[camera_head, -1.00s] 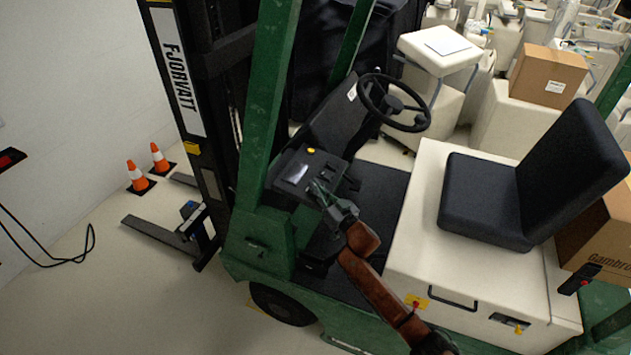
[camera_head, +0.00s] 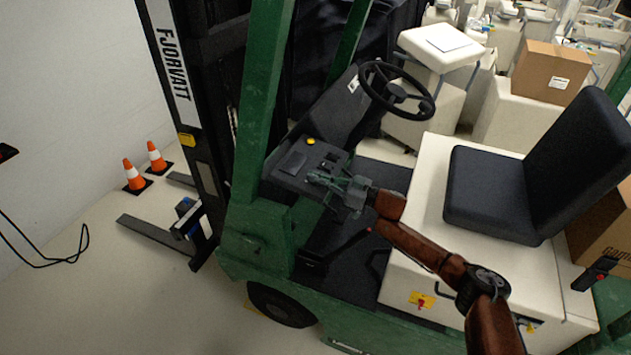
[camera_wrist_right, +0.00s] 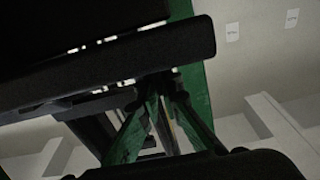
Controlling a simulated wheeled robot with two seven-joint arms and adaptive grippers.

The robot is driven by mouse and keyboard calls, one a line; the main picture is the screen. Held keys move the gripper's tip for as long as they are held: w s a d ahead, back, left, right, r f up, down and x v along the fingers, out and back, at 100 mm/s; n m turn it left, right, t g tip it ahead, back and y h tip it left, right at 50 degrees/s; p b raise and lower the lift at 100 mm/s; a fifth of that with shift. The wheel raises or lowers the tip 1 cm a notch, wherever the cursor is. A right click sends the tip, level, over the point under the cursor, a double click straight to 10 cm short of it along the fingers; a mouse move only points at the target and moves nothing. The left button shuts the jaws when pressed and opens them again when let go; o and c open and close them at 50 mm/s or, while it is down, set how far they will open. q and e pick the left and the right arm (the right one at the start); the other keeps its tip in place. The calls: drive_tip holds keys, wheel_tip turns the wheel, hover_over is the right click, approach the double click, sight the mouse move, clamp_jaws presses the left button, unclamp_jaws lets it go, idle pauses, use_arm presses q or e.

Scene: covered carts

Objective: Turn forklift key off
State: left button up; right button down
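The green forklift (camera_head: 262,95) stands in front of me. Its black dash console (camera_head: 300,165) has a dark display panel (camera_head: 292,162) and a yellow button (camera_head: 311,141). My right gripper (camera_head: 312,179) is at the console's near edge, below the panel. Its fingers also show in the wrist view (camera_wrist_right: 162,82), where they narrow to tips close together under a dark edge. I cannot make out the key; the fingers or the console edge may hide it. I cannot tell whether the tips hold anything. My left gripper is not in view.
The steering wheel (camera_head: 397,91) is above and behind the console. The seat (camera_head: 497,188) and its cream base (camera_head: 430,245) are to the right. Green mast posts rise left of the console. Two orange cones (camera_head: 134,174) stand by the forks on the floor.

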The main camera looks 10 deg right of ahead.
drive_tip(key=shift+d, duration=0.1)
drive_tip(key=c, duration=2.1)
unclamp_jaws()
drive_tip(key=v, duration=1.2)
